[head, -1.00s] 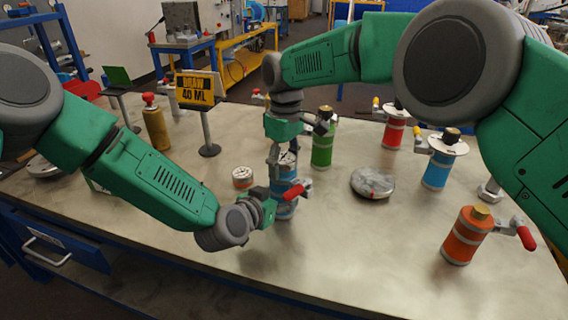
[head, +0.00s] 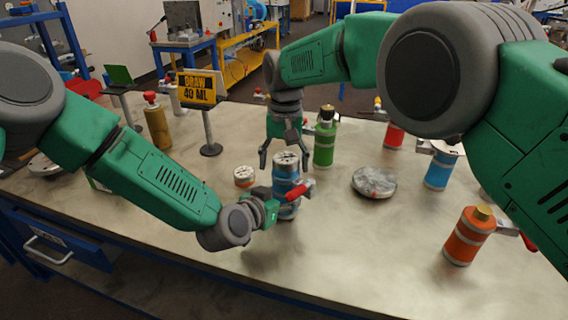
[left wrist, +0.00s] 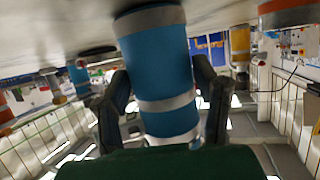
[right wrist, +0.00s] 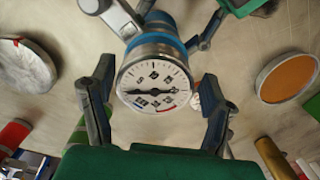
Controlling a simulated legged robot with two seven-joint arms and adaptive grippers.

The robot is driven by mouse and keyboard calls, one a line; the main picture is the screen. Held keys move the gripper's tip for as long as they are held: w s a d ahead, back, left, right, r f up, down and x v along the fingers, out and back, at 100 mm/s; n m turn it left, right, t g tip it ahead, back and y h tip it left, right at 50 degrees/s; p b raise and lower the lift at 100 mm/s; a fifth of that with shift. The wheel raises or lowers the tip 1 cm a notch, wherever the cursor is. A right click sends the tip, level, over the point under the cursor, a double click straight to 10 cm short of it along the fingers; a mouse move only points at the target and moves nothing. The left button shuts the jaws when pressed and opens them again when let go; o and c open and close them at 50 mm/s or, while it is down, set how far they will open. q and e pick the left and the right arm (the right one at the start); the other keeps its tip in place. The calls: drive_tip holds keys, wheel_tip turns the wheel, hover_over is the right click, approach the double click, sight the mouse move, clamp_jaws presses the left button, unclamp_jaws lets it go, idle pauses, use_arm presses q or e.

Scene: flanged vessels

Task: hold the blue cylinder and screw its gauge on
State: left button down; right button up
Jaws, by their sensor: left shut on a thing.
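The blue cylinder (head: 286,188) stands upright on the table with grey bands and a red-handled valve on its side. It also shows in the left wrist view (left wrist: 158,65). My left gripper (head: 268,203) is shut around its body from the left. A round white-faced gauge (head: 286,159) sits on top of the cylinder. In the right wrist view the gauge (right wrist: 154,84) faces the camera, with a dark needle and a red mark. My right gripper (right wrist: 158,118) is open, its fingers spread either side of the gauge and apart from it.
A green cylinder (head: 324,145) stands close behind, to the right. A grey disc (head: 374,182) and an orange cylinder (head: 466,238) are to the right. A sign (head: 197,88) reads "DRAW 40 ML". The front table is clear.

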drive_tip(key=shift+d+r, duration=0.2)
drive_tip(key=shift+r, duration=2)
drive_tip(key=shift+o, duration=0.2)
drive_tip(key=n, duration=0.3)
drive_tip(key=shift+s+a+r+n, duration=0.15)
drive_tip(key=shift+r+n, duration=0.05)
drive_tip(key=shift+n, duration=0.1)
drive_tip(key=n, duration=0.2)
drive_tip(key=r+n, duration=0.1)
drive_tip(key=n, duration=0.3)
drive_tip(key=r+n, duration=0.1)
drive_tip(key=n, duration=0.3)
drive_tip(key=r+n, duration=0.1)
drive_tip(key=shift+w+d+n, duration=0.2)
drive_tip(key=shift+w+n, duration=0.05)
drive_tip(key=shift+n, duration=0.15)
